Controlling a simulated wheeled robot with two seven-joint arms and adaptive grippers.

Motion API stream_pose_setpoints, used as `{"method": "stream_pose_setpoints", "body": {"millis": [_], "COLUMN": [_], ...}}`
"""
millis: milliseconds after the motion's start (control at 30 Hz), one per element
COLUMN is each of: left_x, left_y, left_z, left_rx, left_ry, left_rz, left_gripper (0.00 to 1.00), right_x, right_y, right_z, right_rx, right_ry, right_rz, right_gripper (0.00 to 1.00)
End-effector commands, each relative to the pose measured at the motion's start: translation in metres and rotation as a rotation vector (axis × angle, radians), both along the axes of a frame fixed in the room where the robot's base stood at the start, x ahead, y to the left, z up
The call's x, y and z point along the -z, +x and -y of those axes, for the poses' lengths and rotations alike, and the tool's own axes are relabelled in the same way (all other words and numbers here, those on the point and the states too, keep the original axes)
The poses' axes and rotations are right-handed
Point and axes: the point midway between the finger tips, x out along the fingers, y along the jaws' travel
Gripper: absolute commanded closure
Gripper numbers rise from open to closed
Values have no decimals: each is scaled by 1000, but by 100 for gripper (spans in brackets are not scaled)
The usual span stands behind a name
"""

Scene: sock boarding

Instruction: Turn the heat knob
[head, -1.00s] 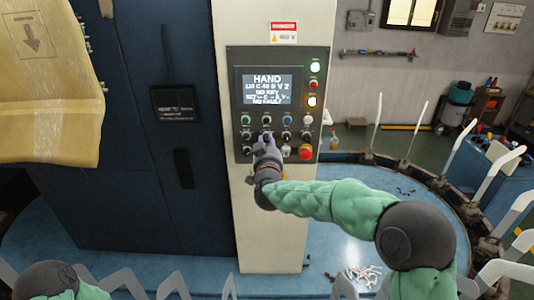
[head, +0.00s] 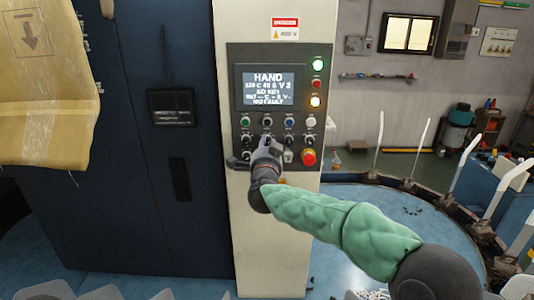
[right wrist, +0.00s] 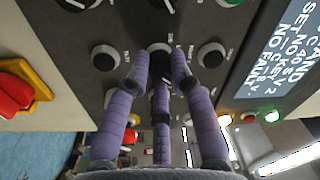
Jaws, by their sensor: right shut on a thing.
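The control panel (head: 278,105) is on a pale column and has a lit screen (head: 270,85) reading HAND, with rows of knobs and buttons below. My right gripper (head: 267,144) is at the lower knob row, in the second place from the left. In the right wrist view its purple fingers (right wrist: 157,72) are shut around a small dark knob (right wrist: 160,50) with a pale ring. The fingers hide part of this knob, and its label is too small to read. My left gripper is not in view.
A red emergency stop (head: 309,157) is just right of my gripper. A dark blue cabinet (head: 140,130) stands left of the column, with a yellowish sheet (head: 45,90) hanging at the far left. White posts (head: 379,130) edge the round blue floor at right.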

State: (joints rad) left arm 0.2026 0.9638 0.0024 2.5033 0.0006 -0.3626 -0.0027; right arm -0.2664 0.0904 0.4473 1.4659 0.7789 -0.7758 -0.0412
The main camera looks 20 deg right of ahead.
Motion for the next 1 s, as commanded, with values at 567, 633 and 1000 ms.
{"method": "stream_pose_setpoints", "body": {"millis": [567, 633, 1000], "left_x": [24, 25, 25], "left_y": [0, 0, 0], "left_z": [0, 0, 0], "left_rx": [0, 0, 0], "left_ry": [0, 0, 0], "left_rz": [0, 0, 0], "left_gripper": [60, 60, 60], "right_x": [-8, -8, -8], "right_y": [-1, -1, -1], "right_z": [5, 5, 5], "right_rx": [8, 8, 8], "right_ry": [294, 304, 316], "right_rz": [100, 103, 106], "right_gripper": [100, 100, 100]}}
